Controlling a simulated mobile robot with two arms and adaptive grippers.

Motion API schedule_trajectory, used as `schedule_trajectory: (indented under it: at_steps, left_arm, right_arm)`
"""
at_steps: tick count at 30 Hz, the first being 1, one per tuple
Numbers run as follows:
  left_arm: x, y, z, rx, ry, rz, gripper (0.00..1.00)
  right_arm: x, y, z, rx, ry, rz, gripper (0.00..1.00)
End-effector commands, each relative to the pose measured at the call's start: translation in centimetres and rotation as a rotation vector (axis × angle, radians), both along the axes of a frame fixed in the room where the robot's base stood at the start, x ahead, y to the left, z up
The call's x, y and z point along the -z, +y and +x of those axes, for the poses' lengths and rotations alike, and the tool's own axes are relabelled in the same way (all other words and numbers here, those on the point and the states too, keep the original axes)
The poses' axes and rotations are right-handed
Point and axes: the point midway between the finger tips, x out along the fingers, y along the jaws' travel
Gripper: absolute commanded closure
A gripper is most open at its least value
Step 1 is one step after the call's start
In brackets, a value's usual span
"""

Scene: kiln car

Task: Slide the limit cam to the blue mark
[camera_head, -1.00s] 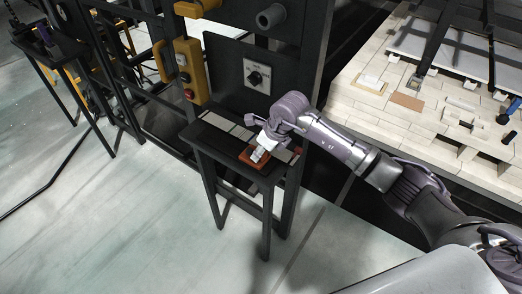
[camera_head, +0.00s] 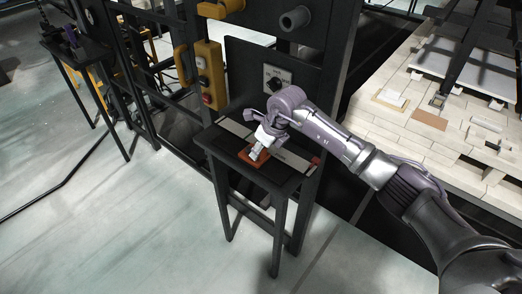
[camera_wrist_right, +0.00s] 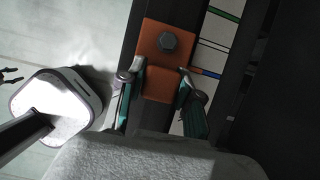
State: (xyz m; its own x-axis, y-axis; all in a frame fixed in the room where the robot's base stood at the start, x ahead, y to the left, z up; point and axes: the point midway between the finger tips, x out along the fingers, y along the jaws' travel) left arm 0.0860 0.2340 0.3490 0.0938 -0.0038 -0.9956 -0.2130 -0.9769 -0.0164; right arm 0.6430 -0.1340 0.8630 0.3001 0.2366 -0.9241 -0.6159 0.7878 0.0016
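The limit cam (camera_head: 252,160) is an orange-red block on a dark rail on top of a small black stand. In the right wrist view the cam (camera_wrist_right: 152,34) has a grey hex bolt on it. My right gripper (camera_head: 259,152) reaches down onto it. Its teal fingertips, in the right wrist view (camera_wrist_right: 163,70), are on both sides of the cam's narrower part and look closed against it. A pale scale strip beside the rail has coloured lines. The blue mark (camera_wrist_right: 209,74) shows next to the cam, near the right-hand fingertip. My left gripper is out of view.
The stand (camera_head: 290,180) has a red end piece (camera_head: 315,161) at its right. Behind it are a panel with a rotary switch (camera_head: 277,79) and a yellow button box (camera_head: 208,75). The kiln car's pale bricks (camera_head: 400,120) are to the right. Floor in front is clear.

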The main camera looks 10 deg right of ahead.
Motion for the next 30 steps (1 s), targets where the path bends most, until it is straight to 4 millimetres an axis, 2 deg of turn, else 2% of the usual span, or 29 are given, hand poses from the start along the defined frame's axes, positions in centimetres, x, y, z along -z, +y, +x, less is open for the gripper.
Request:
schedule_trajectory:
  at_steps: [1,4,12,16,30]
  left_arm:
    - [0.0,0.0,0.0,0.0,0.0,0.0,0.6]
    - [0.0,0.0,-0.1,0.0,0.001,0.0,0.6]
    - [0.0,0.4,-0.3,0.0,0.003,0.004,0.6]
    - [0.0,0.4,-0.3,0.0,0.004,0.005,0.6]
    - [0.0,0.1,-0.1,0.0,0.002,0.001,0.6]
  right_arm:
    - [0.0,0.0,0.0,0.0,0.0,-0.001,0.57]
    - [0.0,0.0,0.0,0.0,-0.001,-0.001,0.42]
    - [-0.1,0.0,0.0,0.001,-0.002,0.001,0.42]
    - [-0.9,-0.3,-0.1,0.002,-0.004,0.0,0.42]
    - [-9.2,-2.4,-2.8,0.001,-0.003,-0.001,0.42]
